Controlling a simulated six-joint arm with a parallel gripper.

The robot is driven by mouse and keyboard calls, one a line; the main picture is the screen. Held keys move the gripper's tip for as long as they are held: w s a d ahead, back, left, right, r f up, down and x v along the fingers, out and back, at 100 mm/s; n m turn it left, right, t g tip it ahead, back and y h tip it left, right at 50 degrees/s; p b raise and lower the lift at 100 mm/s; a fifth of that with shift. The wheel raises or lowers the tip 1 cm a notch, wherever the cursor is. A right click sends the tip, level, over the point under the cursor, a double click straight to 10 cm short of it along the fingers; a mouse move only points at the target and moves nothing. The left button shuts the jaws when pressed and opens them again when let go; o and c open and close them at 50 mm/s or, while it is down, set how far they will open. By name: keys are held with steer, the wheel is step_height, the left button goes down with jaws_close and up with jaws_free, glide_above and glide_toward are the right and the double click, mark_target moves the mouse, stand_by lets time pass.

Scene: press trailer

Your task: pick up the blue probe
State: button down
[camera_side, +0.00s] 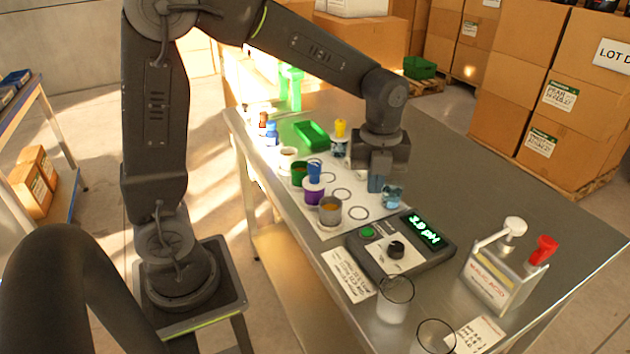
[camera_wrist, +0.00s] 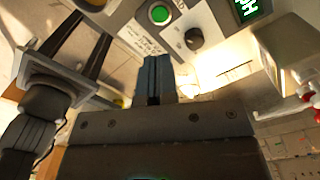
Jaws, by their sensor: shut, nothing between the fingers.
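A blue-topped piece (camera_side: 314,170), which looks like the blue probe, stands upright at a purple cup (camera_side: 313,190) in the side view; its lower end is hidden. My gripper (camera_side: 376,186) points down to the right of it, apart from it. The gripper is shut and empty, close beside a clear cup with light blue liquid (camera_side: 392,197). In the wrist view the closed fingers (camera_wrist: 153,75) hold nothing, and I cannot make out the blue probe there.
The pH meter (camera_side: 385,255) lies in front, with clear glasses (camera_side: 396,300) nearer. A green cup (camera_side: 299,174), a grey cup (camera_side: 330,210) and a green tray (camera_side: 311,135) are close by.

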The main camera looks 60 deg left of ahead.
steer(key=c, duration=1.8)
jaws_free()
steer(key=o, duration=1.6)
steer(key=n+y, duration=0.1)
steer(key=n, duration=0.7)
glide_toward(315, 167)
steer(key=f, duration=0.7)
steer(key=shift+a+f, duration=0.25)
steer(key=shift+f, duration=0.05)
steer(key=shift+w+a+f, duration=0.1)
steer(key=shift+a+f, duration=0.1)
steer(key=shift+f, duration=0.7)
steer(key=shift+s+a+f, duration=0.1)
steer(key=shift+a+f, duration=0.1)
steer(key=shift+f, duration=0.65)
steer(key=shift+w+a+f, duration=0.1)
steer(key=shift+a+f, duration=0.1)
steer(key=shift+f, duration=0.7)
